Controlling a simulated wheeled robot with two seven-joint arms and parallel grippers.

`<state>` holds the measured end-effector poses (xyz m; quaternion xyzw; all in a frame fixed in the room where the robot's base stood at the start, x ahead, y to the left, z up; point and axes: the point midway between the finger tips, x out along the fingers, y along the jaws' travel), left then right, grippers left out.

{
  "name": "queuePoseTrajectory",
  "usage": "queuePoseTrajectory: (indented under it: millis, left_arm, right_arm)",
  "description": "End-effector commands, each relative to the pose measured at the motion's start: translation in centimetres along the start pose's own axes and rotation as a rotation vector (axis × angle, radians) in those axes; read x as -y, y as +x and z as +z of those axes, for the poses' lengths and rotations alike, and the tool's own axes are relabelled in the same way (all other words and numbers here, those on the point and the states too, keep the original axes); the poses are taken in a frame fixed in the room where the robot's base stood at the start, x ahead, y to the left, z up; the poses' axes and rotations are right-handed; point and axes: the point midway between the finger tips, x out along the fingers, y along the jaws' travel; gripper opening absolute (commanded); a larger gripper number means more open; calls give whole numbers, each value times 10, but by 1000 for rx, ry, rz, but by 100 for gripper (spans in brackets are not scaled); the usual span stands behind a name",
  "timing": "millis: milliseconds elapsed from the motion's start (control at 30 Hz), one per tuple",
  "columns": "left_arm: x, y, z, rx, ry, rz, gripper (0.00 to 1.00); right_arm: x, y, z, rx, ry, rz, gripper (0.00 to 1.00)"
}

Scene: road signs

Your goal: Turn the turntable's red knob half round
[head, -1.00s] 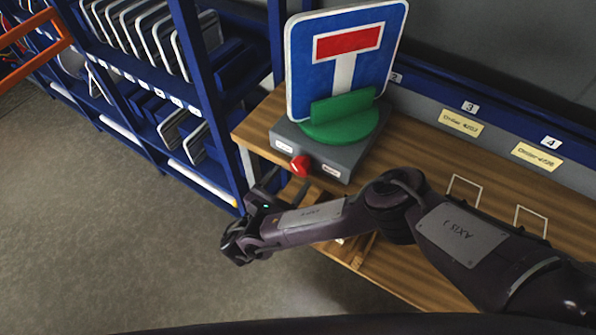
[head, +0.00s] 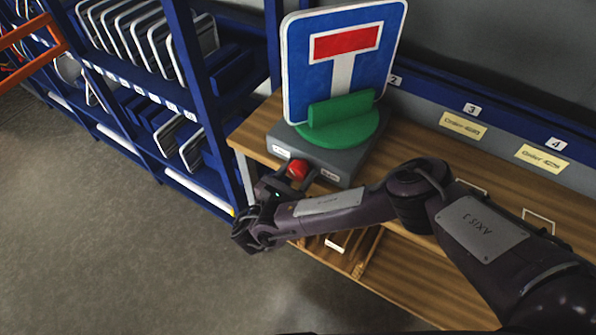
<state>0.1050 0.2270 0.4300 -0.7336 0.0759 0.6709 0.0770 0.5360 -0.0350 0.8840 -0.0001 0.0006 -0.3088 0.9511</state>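The red knob (head: 298,168) is on the front face of the grey turntable base (head: 345,163), between two small white labels. On the base is the green turntable top (head: 341,121), whose holder carries a blue, white and red T-shaped road sign (head: 343,62), standing upright and facing me. My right gripper (head: 294,178) is right in front of the knob, its fingers apart on either side of the knob's near end. I cannot make out contact with the knob. My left gripper is not in view.
The wooden bench (head: 455,215) runs to the right, with numbered order cards along a blue rail (head: 490,105) and white outlined places. A blue rack (head: 195,90) with several sign blanks stands close on the left. Open floor (head: 110,250) lies at the lower left.

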Motion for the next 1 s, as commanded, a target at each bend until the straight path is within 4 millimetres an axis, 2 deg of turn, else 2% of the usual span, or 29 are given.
queuePoseTrajectory:
  millis: [67,367,1000]
  left_arm:
    - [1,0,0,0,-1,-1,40]
    - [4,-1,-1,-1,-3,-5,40]
    - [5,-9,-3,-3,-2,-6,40]
  right_arm:
    - [0,0,0,0,0,0,26]
    - [0,0,0,-1,-46,-1,26]
    - [1,0,0,0,-478,-2,26]
